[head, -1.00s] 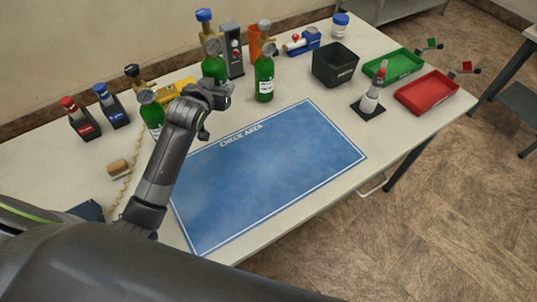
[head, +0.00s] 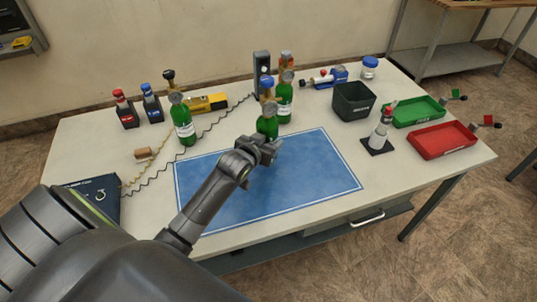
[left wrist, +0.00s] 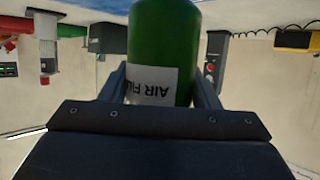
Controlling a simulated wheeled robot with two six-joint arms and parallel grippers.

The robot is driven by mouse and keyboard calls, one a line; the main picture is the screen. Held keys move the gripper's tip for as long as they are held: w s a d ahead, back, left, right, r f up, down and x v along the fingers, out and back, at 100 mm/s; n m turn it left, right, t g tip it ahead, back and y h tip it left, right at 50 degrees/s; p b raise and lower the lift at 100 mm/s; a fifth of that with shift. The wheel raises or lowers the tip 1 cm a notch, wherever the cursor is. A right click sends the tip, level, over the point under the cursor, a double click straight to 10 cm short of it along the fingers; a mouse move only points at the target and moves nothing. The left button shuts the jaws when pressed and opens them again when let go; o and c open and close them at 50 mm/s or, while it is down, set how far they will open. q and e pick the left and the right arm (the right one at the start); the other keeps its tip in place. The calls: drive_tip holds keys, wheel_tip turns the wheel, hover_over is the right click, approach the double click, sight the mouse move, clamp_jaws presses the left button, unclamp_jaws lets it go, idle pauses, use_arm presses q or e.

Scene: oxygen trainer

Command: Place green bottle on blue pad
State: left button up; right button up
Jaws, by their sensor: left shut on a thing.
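A green bottle with a blue top (head: 267,122) is held in my left gripper (head: 262,150) near the back edge of the blue pad (head: 270,190). In the left wrist view the bottle (left wrist: 165,50) stands between the two fingers, with its white "AIR FILL" label upside down in the picture. The gripper hides the bottle's lower part in the head view, so I cannot tell its height above the table. The pad is bare, with its lettering hidden behind my arm. My right gripper is not in view.
Two other green bottles stand behind the pad, one at left (head: 184,125) and one close behind the held bottle (head: 285,105). A black bin (head: 353,102), a small device on a black base (head: 380,135), and green (head: 418,112) and red (head: 443,142) trays are at right.

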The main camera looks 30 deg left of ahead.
use_arm(q)
drive_tip(key=shift+d+f, duration=0.15)
drive_tip(key=shift+f, duration=1.85)
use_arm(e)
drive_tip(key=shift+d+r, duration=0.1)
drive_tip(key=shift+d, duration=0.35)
use_arm(q)
drive_tip(key=o, duration=1.5)
drive_tip(key=shift+f, duration=0.2)
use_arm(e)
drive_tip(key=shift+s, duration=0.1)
use_arm(q)
drive_tip(key=shift+r, duration=0.2)
drive_tip(key=shift+s, duration=0.3)
drive_tip(key=a+v, duration=0.1)
drive_tip(key=v, duration=1)
drive_tip(key=shift+s+d, duration=0.25)
drive_tip(key=shift+d, duration=0.2)
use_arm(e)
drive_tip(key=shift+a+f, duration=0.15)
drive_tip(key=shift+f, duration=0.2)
